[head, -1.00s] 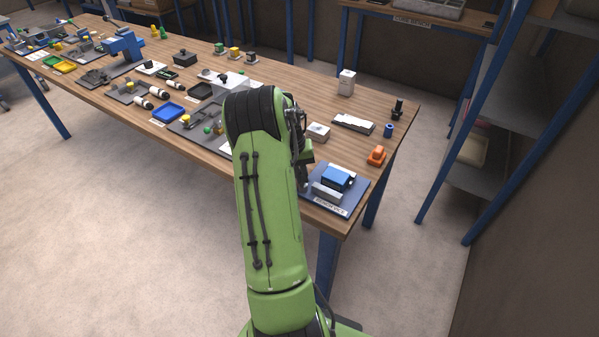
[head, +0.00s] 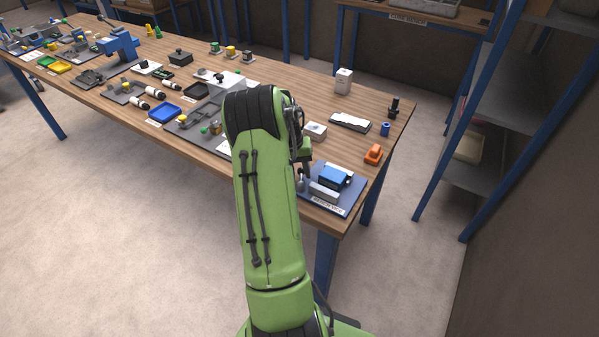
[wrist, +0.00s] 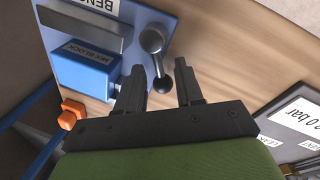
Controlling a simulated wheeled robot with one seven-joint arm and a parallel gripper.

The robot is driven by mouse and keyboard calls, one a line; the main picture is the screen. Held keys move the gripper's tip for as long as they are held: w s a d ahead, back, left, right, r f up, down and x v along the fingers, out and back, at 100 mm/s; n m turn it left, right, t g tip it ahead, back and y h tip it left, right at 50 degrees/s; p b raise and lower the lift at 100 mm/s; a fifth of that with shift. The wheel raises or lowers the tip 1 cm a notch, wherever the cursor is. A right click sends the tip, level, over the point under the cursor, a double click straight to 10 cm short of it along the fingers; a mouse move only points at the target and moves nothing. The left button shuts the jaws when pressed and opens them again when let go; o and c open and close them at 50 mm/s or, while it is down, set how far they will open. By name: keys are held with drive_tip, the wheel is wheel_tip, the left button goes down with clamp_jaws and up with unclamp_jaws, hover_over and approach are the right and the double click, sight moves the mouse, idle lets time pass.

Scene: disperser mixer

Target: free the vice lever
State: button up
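The vice lever (wrist: 152,50) is a grey rod with a round ball end, at the edge of the blue bench vice plate (wrist: 165,12) in the wrist view. The vice has a grey jaw (wrist: 85,30) and a blue mix block (wrist: 88,78) beside it. My gripper (wrist: 156,66) is open. Its two fingers point toward the lever, and the lever's lower end shows close to or between the fingertips; contact cannot be told. In the head view the vice (head: 335,180) stands at the table's near right corner, and my arm partly hides the lever and gripper.
An orange object (head: 373,154) and a blue cylinder (head: 385,129) stand right of the vice. A white box (head: 316,131) lies behind it. Bare wood (wrist: 230,40) lies right of the lever.

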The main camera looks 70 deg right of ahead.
drive_tip(key=shift+s+a, duration=0.1)
wheel_tip(320, 180, up, 15)
drive_tip(key=w+a+p, duration=0.1)
drive_tip(key=w+p, duration=0.2)
drive_tip(key=shift+r, duration=0.15)
idle(0.5)
